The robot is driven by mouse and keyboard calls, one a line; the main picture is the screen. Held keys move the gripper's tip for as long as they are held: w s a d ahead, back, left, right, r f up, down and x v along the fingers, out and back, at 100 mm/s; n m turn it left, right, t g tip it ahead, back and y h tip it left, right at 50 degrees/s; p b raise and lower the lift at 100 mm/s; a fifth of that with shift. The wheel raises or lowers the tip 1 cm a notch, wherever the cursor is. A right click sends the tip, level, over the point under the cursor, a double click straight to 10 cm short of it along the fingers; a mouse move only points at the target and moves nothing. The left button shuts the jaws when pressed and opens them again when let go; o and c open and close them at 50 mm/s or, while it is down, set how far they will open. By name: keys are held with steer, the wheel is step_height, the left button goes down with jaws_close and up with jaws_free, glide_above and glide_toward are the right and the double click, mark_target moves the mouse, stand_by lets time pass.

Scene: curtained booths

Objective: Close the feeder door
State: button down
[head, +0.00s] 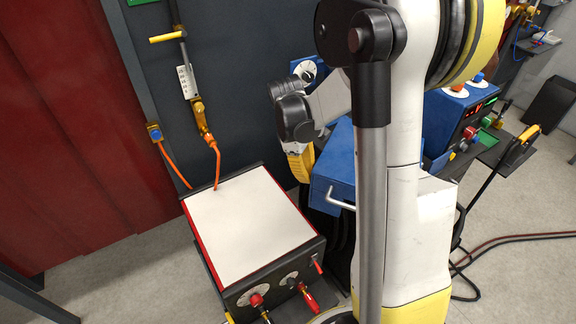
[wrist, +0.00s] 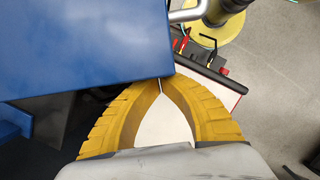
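The feeder appears as a blue box (head: 335,165) right of the white-topped machine, partly hidden behind my arm. A light metal handle (head: 338,201) is on its near face. In the wrist view, a flat blue panel (wrist: 80,45) fills the upper left, with the handle (wrist: 184,14) at its right end. I cannot tell how far the door stands open. My gripper (head: 299,165) points down at the blue box's left far side. In the wrist view, its yellow fingers (wrist: 162,84) come together at the tips beside the panel's lower edge, with nothing seen between them. Contact with the panel is unclear.
The white-topped machine (head: 245,228) with red and black plugs stands close left of the feeder. An orange cable (head: 216,160) hangs onto it. A blue control box (head: 455,120) stands at right. Dark cables (head: 520,238) lie on the right floor.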

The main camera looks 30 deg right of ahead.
mark_target(353, 184)
steer(key=s+d+n, duration=0.2)
steer(key=s+d, duration=0.2)
steer(key=s+d+n+t, duration=0.1)
steer(key=s+d+n, duration=0.2)
steer(key=s+d, duration=0.1)
steer(key=shift+s+d+h+b, duration=0.3)
steer(key=shift+s+h, duration=0.1)
steer(key=shift+s, duration=0.3)
steer(key=s+d+n+t, duration=0.1)
steer(key=s+d+n, duration=0.2)
steer(key=d, duration=0.8)
steer(key=shift+s+d+n+b, duration=0.3)
steer(key=shift+s+n+b, duration=0.1)
steer(key=shift+n, duration=0.5)
steer(key=shift+a, duration=0.1)
